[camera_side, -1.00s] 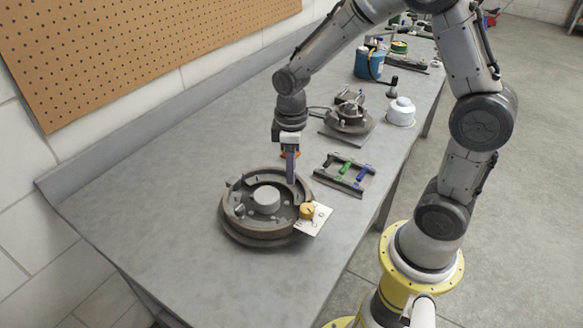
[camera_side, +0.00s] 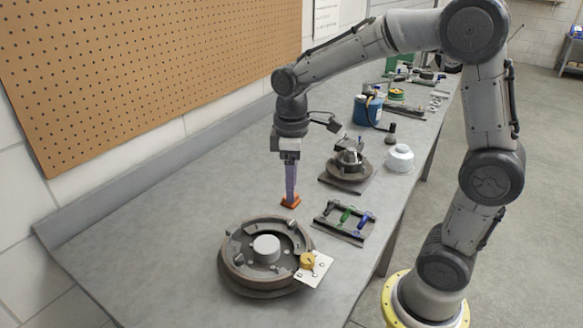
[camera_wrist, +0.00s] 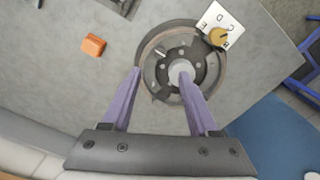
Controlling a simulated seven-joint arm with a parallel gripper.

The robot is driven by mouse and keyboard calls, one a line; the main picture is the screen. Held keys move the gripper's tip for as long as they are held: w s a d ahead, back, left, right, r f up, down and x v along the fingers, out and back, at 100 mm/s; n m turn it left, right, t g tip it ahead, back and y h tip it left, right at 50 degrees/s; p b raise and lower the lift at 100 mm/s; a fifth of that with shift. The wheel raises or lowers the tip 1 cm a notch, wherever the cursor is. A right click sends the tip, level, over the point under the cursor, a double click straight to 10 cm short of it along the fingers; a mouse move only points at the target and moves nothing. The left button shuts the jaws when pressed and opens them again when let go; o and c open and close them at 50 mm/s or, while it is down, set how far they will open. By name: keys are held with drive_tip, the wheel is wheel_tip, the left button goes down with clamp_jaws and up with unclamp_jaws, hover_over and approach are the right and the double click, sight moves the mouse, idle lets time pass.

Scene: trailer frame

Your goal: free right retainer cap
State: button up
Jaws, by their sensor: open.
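A round brake drum assembly (camera_side: 232,270) lies on the bench, with a pale round hub (camera_side: 266,249) in its middle. Dark curved shoes and small fittings sit inside its rim. They are too small for me to tell which is the right retainer cap. The drum also shows in the wrist view (camera_wrist: 149,52), beyond my fingers. My gripper (camera_side: 291,194) has long purple fingers pointing down, raised clear of the drum. In the wrist view my gripper (camera_wrist: 159,72) is open, its fingers apart with nothing between them; the right fingertip overlaps the hub in the picture.
A white lettered plate with a yellow knob (camera_side: 307,260) sits at the drum's right edge. An orange block (camera_wrist: 93,45) lies apart from the drum. A rack of coloured tools (camera_side: 345,221), another mechanism (camera_side: 348,165) and a white canister (camera_side: 399,157) stand farther along. The left bench is clear.

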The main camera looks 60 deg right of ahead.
drive_tip(key=shift+r, duration=2)
drive_tip(key=s+a+r+t, duration=0.2)
drive_tip(key=s+r+t, duration=0.1)
drive_tip(key=s+r, duration=0.4)
drive_tip(key=s+f+m+t, duration=0.2)
drive_tip(key=s+f+m, duration=0.3)
drive_tip(key=s, duration=0.4)
drive_tip(key=shift+s+a+f+m+t, duration=0.15)
drive_tip(key=shift+s+f+m+t, duration=0.05)
drive_tip(key=shift+f+m+t, duration=0.1)
drive_tip(key=shift+r, duration=0.1)
